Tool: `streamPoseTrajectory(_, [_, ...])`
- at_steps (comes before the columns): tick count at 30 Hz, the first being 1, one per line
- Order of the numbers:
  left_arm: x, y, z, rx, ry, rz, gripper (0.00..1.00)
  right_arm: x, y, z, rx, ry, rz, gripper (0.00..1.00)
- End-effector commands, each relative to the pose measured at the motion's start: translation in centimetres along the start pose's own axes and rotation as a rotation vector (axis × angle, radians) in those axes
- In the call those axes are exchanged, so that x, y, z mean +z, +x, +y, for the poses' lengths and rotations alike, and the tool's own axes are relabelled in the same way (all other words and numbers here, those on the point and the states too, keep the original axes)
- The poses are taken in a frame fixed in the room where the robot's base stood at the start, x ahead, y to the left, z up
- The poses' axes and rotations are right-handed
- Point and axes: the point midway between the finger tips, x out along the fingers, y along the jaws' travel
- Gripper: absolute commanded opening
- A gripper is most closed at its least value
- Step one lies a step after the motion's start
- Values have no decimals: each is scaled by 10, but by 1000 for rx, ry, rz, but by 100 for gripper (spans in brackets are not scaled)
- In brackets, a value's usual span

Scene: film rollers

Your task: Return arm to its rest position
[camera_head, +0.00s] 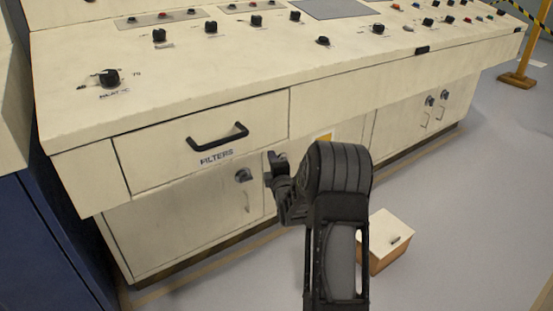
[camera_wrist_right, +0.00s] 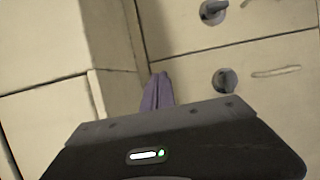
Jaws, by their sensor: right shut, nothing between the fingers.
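My right gripper (camera_head: 277,166) is in the middle of the head view, in front of the cream control console (camera_head: 200,85). Its arm comes up from the bottom of the picture. In the right wrist view its two fingers (camera_wrist_right: 158,93) are together, with nothing between them. They point toward the cream cabinet fronts. I cannot tell how close the fingertips are to the panels. My left gripper is not in view.
The console has a closed drawer marked FILTERS (camera_head: 205,140) with a dark handle, and cabinet doors with dark knobs below. A small box (camera_head: 386,240) stands on the floor right of my arm. Grey floor (camera_head: 470,220) is free at right. A blue cabinet (camera_head: 40,250) is at left.

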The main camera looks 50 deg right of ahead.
Motion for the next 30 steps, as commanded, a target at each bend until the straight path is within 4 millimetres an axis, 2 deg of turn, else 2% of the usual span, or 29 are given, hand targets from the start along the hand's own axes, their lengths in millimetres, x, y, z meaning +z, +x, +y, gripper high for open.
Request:
streamPoseTrajectory(3, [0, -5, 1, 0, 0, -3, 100, 5, -13, 1, 0, 0, 0, 0])
streamPoseTrajectory(7, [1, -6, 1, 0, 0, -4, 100, 8, -18, 0, 0, 0, 0, 0])
streamPoseTrajectory(25, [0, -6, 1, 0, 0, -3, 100, 8, -18, 0, 1, 4, 0, 0])
streamPoseTrajectory(30, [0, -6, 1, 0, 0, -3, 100, 8, -18, -6, -21, 115, -3, 0])
